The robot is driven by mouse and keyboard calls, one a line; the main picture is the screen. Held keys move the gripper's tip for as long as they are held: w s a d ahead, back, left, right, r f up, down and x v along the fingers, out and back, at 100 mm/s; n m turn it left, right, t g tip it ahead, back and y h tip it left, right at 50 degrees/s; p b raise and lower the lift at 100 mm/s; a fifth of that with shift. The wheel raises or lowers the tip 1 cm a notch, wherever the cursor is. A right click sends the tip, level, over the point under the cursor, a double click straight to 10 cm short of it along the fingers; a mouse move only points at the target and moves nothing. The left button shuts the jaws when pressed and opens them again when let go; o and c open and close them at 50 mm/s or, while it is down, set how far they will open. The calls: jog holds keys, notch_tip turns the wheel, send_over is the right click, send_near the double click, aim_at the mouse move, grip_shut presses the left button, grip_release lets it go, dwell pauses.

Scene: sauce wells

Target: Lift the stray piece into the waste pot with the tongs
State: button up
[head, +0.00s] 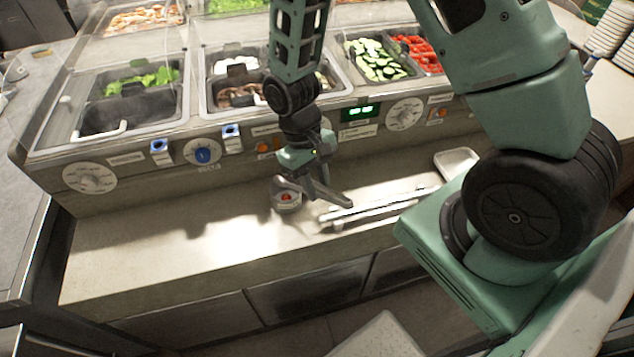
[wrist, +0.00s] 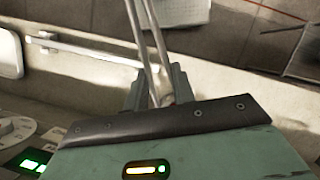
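My gripper (head: 325,185) is low over the pale counter, in front of the food wells. In the wrist view the steel tongs (wrist: 147,45) run up and away from between its fingers (wrist: 158,88), which look closed about their near end. The tongs' tips are outside the wrist view. I cannot tell whether the red is the stray piece, and I make out no other loose piece; my arm hides part of the middle well.
A pale metal bar (head: 385,209) lies along the counter right of my gripper, with a white tray (head: 457,161) beyond it. Food wells, knobs (head: 90,178) and a green display (head: 361,111) line the back. The counter's left part is clear.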

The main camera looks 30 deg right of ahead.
notch_tip(320, 180, up, 9)
jog(key=p, duration=0.7)
dwell(0.6)
